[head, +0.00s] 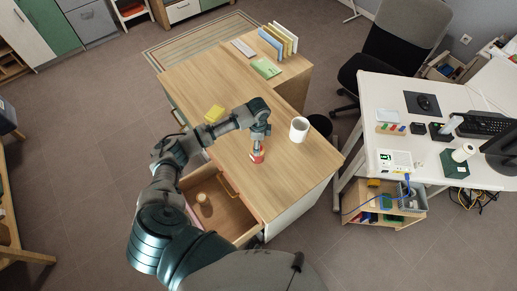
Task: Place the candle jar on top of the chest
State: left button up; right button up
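The chest (205,85) has a light wood top and stands in the middle of the head view. A small red jar with a pale patch (258,158), which looks like the candle jar, is at the chest top near its front edge. My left gripper (257,150) points down right at this jar, with its fingertips at the jar's upper part. The fingers are too small to tell whether they grip it, and I cannot tell if the jar touches the top. My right gripper is out of view.
An open drawer (228,220) juts from the chest's front, with a small beige cylinder (204,199) inside. A white desk (384,92) stands at right.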

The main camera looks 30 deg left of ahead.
pick_arm(q)
notch_tip(320, 180, up, 5)
jog(key=shift+f, duration=0.1)
jog(key=shift+s+f, duration=0.1)
dwell(0.6)
